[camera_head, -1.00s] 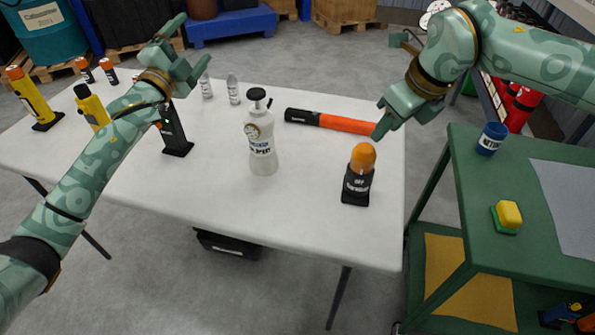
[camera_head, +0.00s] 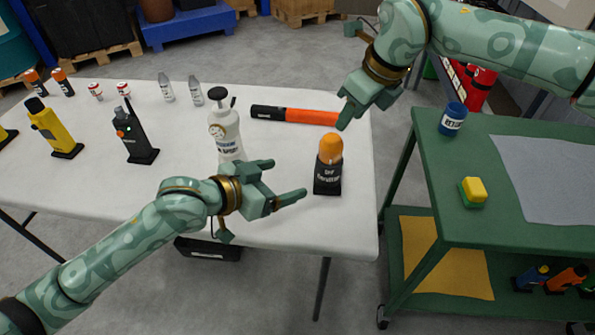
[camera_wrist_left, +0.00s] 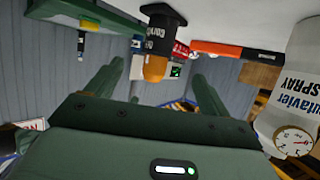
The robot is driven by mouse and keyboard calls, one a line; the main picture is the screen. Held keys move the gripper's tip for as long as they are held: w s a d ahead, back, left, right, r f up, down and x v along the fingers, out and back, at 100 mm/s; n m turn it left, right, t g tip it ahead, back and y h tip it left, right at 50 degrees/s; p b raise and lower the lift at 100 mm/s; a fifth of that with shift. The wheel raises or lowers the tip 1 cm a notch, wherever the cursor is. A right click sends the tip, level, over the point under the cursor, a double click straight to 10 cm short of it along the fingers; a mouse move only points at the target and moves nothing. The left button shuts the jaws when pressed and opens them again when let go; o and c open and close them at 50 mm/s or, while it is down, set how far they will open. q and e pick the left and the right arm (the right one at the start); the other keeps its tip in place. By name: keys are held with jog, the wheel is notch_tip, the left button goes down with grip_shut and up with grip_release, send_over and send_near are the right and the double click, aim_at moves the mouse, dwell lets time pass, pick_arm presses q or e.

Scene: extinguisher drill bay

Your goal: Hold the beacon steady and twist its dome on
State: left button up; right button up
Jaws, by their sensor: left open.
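The beacon (camera_head: 328,180) stands upright near the right edge of the white table, with a black body and an orange dome (camera_head: 329,148) on top. In the left wrist view the beacon (camera_wrist_left: 160,40) appears upside down ahead of the fingers, its dome (camera_wrist_left: 154,68) between their lines of reach. My left gripper (camera_head: 290,182) is open and empty, left of the beacon and apart from it. My right gripper (camera_head: 350,75) is above and behind the beacon, near the orange flashlight's end; its jaws look spread, with nothing seen between them.
A white spray bottle (camera_head: 225,128) stands close behind my left gripper. A black and orange flashlight (camera_head: 296,115) lies behind the beacon. A yellow lamp (camera_head: 52,128) and a black radio (camera_head: 134,138) stand at left. A green cart (camera_head: 425,170) is at right, across a gap.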

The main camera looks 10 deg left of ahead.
aim_at(329, 166)
pick_arm(q)
jog(key=x, duration=1.5)
jog(key=shift+w+d+f, duration=0.1)
jog(key=shift+w+d, duration=0.1)
jog(key=shift+c, duration=0.3)
